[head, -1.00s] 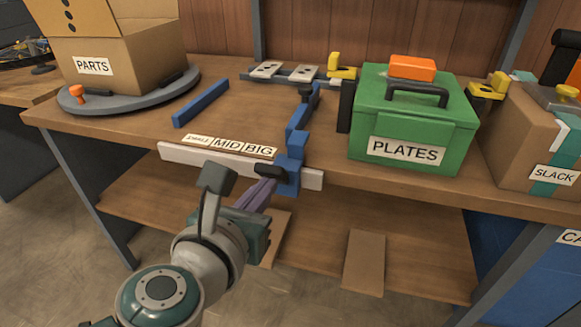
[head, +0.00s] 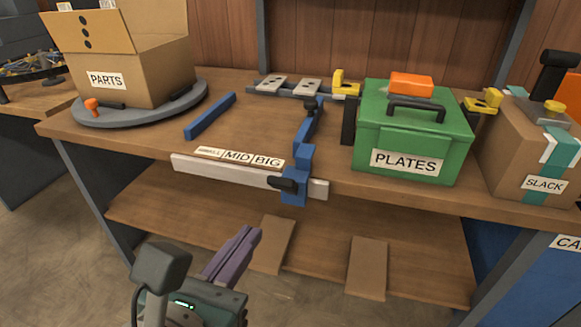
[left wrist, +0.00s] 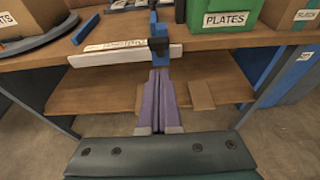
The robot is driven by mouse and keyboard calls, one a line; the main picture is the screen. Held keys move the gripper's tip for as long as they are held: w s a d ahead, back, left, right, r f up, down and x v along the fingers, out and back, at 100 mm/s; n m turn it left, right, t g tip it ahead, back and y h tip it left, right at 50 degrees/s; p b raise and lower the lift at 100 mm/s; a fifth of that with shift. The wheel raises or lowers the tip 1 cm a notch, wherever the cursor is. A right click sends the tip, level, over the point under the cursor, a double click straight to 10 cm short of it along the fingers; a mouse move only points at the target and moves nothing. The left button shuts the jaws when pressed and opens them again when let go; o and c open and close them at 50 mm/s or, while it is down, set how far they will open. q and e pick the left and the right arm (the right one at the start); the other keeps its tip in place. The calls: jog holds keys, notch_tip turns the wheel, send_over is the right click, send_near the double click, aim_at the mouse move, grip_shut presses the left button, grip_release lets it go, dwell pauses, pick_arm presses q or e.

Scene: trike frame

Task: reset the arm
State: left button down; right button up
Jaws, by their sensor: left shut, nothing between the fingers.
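My left gripper (head: 243,244) is in front of the workbench, below the level of its top, with its purple fingers shut and nothing between them. In the left wrist view the closed fingers (left wrist: 159,84) point toward the bench, below the blue clamp (left wrist: 158,42). In the head view the clamp (head: 299,186) sits at the bench's front edge on a pale bar (head: 220,172), apart from the gripper. My right gripper is not in view.
The workbench (head: 150,142) holds a PARTS box (head: 145,75) on a grey turntable (head: 140,115), a blue bar (head: 210,116), a green PLATES case (head: 365,140) and a SLACK box (head: 500,165). Brown boards (head: 368,265) lie on the lower shelf. The floor in front is clear.

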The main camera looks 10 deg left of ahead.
pick_arm(q)
jog(key=s+d+r+m+g+h+p, duration=0.2)
jog(key=s+d+r+m+h+p, duration=0.3)
jog(key=m, duration=0.6)
jog(key=s+d+r+m+g+h+p, duration=0.15)
jog(key=r+m+p, duration=0.35)
jog(key=m, duration=0.6)
jog(key=s+a+r+m+g+y+p, duration=0.75)
jog(key=s+a+m, duration=0.45)
jog(key=m, duration=0.4)
notch_tip(320, 180, up, 36)
jog(key=w+p, duration=0.1)
jog(key=p, duration=3.4)
jog(key=shift+w+a+h+p, duration=0.25)
jog(key=shift+a+h+p, duration=0.1)
jog(key=shift+a, duration=0.1)
